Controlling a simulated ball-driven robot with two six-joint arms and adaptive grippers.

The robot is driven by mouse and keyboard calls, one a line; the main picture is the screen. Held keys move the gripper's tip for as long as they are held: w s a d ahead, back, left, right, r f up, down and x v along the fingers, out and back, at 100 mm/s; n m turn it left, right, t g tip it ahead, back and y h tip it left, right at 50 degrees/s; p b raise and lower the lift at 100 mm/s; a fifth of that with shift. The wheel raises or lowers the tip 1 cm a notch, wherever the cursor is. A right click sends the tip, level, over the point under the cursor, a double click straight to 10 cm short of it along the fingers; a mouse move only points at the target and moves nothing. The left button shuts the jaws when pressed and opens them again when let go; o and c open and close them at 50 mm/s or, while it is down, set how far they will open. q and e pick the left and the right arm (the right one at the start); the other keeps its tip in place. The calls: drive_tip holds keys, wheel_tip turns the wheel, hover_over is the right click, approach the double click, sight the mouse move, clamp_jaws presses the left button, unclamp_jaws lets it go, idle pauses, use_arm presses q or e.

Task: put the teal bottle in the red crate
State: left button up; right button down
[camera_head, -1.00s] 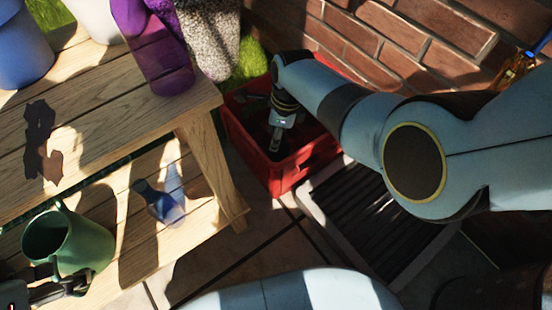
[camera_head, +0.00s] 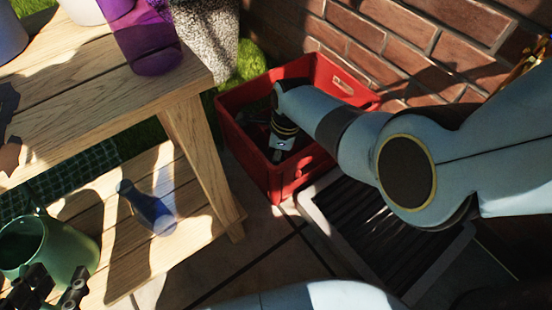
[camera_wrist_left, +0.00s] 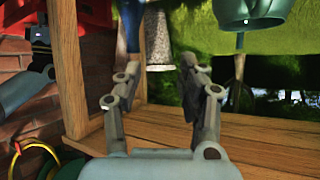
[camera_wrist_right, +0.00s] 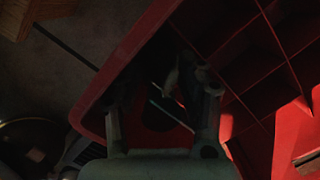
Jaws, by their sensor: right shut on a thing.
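The red crate (camera_head: 284,180) stands on the paving by the brick wall. My right gripper (camera_head: 280,152) is down inside it, partly hidden by my arm. In the right wrist view, the right gripper (camera_wrist_right: 168,100) is shut on a dark thing with thin teal glints, too dim to name surely. A crate wall (camera_wrist_right: 125,62) runs close beside its fingers. A blue see-through bottle (camera_head: 150,208) is on the lower bench shelf. No clearly teal bottle shows elsewhere. My left gripper (camera_head: 58,285) is by the green mug; in the left wrist view its fingers (camera_wrist_left: 155,82) are apart and empty.
The green mug (camera_head: 58,245) stands on the lower shelf. A purple vessel (camera_head: 150,45) is on the wooden bench top (camera_head: 95,95), with a speckled vessel (camera_head: 208,35) near it. A dark grate (camera_head: 375,240) lies in front of the crate. The bench leg stands left of the crate.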

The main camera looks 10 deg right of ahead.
drive_tip(key=shift+f, duration=0.35)
use_arm(q)
drive_tip(key=shift+r+t, duration=0.25)
drive_tip(key=shift+t, duration=0.15)
drive_tip(key=shift+w+d, duration=0.1)
use_arm(e)
drive_tip(key=c, duration=1)
unclamp_jaws()
use_arm(q)
drive_tip(key=shift+w+r, duration=0.1)
drive_tip(key=shift+r, duration=0.1)
